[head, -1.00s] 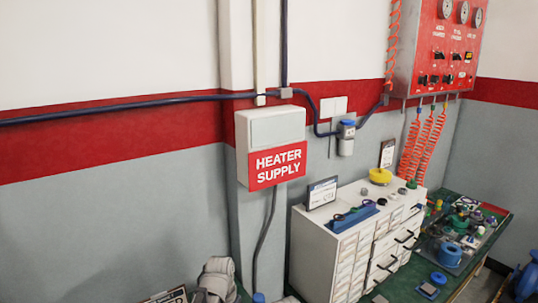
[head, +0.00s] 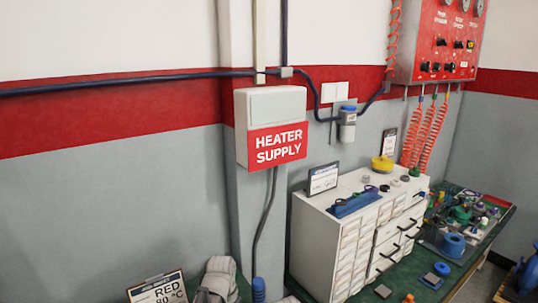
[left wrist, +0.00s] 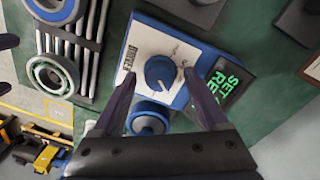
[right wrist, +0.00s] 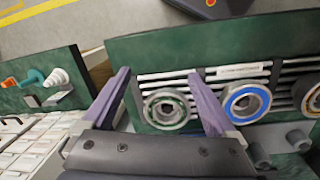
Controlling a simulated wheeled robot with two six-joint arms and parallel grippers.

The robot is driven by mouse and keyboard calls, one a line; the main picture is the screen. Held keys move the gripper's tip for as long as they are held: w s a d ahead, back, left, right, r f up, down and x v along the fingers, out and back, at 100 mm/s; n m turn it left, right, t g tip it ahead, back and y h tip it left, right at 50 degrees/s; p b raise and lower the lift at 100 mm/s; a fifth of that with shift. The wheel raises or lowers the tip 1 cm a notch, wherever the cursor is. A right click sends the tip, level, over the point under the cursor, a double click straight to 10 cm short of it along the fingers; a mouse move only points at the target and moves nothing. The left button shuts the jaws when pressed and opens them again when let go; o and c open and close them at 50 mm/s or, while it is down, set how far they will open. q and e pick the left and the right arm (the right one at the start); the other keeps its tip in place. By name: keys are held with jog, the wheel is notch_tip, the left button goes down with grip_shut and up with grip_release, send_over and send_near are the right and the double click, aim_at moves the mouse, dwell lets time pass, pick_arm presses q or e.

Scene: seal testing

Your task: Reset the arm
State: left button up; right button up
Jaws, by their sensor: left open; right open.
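Neither gripper shows in the head view. In the left wrist view my left gripper (left wrist: 165,100) is open, its two purple fingers apart. Beyond and between its fingers is a white and blue device with a blue dial (left wrist: 160,72) and a dark screen with green letters (left wrist: 226,82). I cannot tell whether the fingers touch it. In the right wrist view my right gripper (right wrist: 172,98) is open and looks empty. A bearing ring with a green rim (right wrist: 166,108) lies on a slatted rack beyond its fingers. A bearing ring with a blue rim (right wrist: 246,102) lies to its right.
In the head view a white drawer cabinet (head: 335,240) stands on the green bench (head: 405,285), with small parts at the far right. A heater supply box (head: 270,128) hangs on the wall.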

pick_arm(q)
jog(key=m, duration=0.5)
jog(key=shift+r+m+p, duration=0.4)
jog(key=shift+m, duration=0.1)
pick_arm(e)
jog(key=shift+r, duration=0.4)
pick_arm(q)
notch_tip(320, 180, up, 5)
jog(key=p, duration=0.5)
jog(key=shift+w, duration=0.15)
pick_arm(e)
notch_tip(320, 180, up, 5)
jog(key=shift+f, duration=0.1)
pick_arm(q)
jog(key=shift+a+f, duration=0.1)
jog(key=shift+f, duration=0.05)
pick_arm(e)
jog(key=shift+w, duration=0.1)
